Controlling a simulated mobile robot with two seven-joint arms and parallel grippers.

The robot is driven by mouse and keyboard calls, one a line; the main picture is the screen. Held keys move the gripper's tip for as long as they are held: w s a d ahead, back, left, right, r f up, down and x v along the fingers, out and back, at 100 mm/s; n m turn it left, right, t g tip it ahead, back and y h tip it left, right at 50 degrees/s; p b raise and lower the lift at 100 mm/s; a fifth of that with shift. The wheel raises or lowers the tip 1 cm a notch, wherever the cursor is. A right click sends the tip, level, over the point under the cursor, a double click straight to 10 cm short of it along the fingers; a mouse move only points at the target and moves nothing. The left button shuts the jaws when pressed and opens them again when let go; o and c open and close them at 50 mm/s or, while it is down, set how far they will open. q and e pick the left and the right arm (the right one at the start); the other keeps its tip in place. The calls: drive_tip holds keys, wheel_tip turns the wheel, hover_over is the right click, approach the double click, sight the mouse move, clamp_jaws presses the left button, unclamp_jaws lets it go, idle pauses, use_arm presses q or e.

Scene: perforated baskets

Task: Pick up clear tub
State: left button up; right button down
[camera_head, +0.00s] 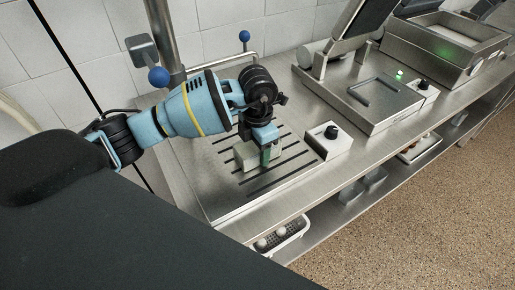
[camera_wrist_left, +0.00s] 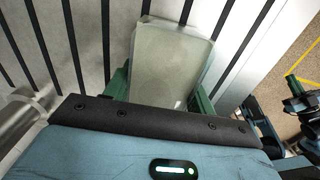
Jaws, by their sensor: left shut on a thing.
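The clear tub (camera_wrist_left: 168,62) is a pale, greenish, translucent box with rounded edges. In the left wrist view it sits between the green fingers of my left gripper (camera_wrist_left: 160,97), which is shut on it. In the head view the tub (camera_head: 243,153) shows partly behind my left gripper (camera_head: 260,156), low over the slotted steel counter. I cannot tell whether its underside touches the counter. Part of an arm with a green tip, seemingly my right gripper (camera_wrist_left: 297,92), shows at the right edge of the wrist view; its jaws are unclear.
A white box with a black knob (camera_head: 328,143) stands close right of the tub. A steel appliance (camera_head: 385,100) is farther right. A blue-knobbed lever (camera_head: 158,77) rises behind my arm. A white perforated basket (camera_head: 283,236) sits on the shelf below.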

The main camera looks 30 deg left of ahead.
use_arm(q)
drive_tip(key=shift+r, duration=1.8)
drive_tip(key=s+d+r, duration=0.1)
drive_tip(key=s+d, duration=1)
drive_tip(key=shift+d+r, duration=0.15)
drive_tip(key=shift+d, duration=0.15)
drive_tip(key=shift+s, duration=0.1)
